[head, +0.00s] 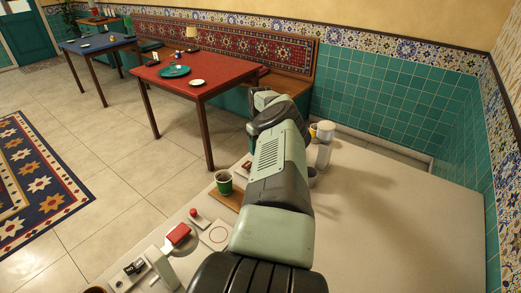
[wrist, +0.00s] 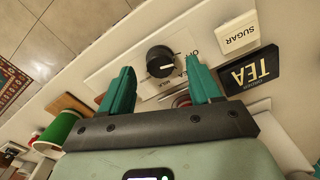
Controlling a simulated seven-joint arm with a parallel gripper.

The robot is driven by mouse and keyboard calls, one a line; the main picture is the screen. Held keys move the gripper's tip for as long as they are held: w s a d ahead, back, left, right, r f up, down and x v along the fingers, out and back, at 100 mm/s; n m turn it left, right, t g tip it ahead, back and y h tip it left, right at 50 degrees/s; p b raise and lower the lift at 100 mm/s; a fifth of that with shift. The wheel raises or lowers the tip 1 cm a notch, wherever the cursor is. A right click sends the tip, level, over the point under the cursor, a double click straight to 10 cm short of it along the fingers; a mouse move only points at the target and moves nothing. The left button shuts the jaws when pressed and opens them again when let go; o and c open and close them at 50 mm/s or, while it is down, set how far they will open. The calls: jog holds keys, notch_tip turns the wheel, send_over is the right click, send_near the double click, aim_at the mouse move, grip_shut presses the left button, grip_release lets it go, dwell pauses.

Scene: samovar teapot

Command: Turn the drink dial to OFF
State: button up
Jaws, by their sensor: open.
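The drink dial (wrist: 162,61) is a round black knob on a white plate in the wrist view. A short white mark on its face lies roughly towards the right of the picture. Lettering, partly hidden by a finger, stands right of the knob; the upper label seems to begin with "O". My gripper (wrist: 160,68) is open, with its teal fingers apart on the left and right of the knob and nothing held. I cannot tell whether a finger touches the knob.
A black TEA sign (wrist: 249,71) and a white SUGAR sign (wrist: 238,36) lie right of the dial. A green cup (head: 223,182) stands on the counter (head: 400,220), left of my arm, near a red-topped item (head: 179,233). The counter's right part is clear.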

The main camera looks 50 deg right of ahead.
notch_tip(320, 180, up, 9)
dwell(0.3)
dwell(0.5)
